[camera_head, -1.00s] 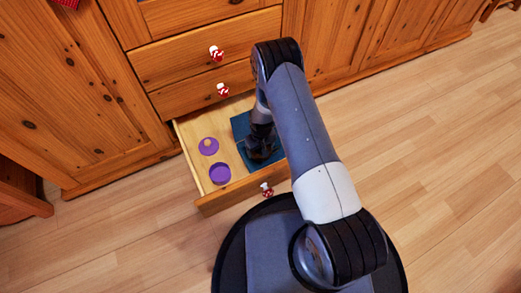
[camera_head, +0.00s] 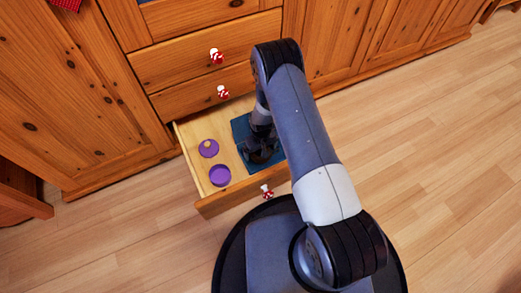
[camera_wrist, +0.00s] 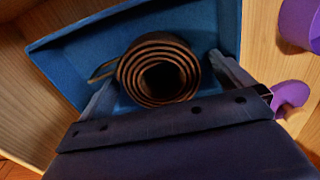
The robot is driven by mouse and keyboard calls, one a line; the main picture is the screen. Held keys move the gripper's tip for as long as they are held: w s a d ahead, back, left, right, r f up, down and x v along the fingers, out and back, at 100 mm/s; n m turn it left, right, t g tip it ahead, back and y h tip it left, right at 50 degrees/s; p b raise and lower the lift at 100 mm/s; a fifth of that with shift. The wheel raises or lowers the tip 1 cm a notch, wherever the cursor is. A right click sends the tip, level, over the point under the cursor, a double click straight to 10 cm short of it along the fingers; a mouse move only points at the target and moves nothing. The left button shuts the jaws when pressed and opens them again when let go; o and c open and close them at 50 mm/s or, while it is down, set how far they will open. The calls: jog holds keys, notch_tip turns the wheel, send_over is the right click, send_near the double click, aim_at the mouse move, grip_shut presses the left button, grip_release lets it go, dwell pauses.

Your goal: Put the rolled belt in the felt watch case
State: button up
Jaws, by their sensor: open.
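The rolled belt (camera_wrist: 133,80) is a dark brown spiral coil, seen from its end in the wrist view. It lies within the blue felt watch case (camera_wrist: 78,58), whose raised rim shows around it. The case (camera_head: 240,127) lies in the open drawer in the head view, partly covered by my arm. My gripper (camera_wrist: 163,70) is open, with one finger on each side of the coil and a visible gap at the right finger. In the head view my gripper (camera_head: 260,150) is low over the case and hides the belt.
The open drawer (camera_head: 188,148) also holds a purple round container (camera_head: 220,175) and a purple disc (camera_head: 208,148) left of the case. The drawer's front panel (camera_head: 225,199) stands close to my base. Closed drawers (camera_head: 180,60) are above; the floor at right is clear.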

notch_tip(320, 180, up, 12)
jog(key=p, duration=0.4)
jog(key=shift+f, duration=0.2)
dwell(0.5)
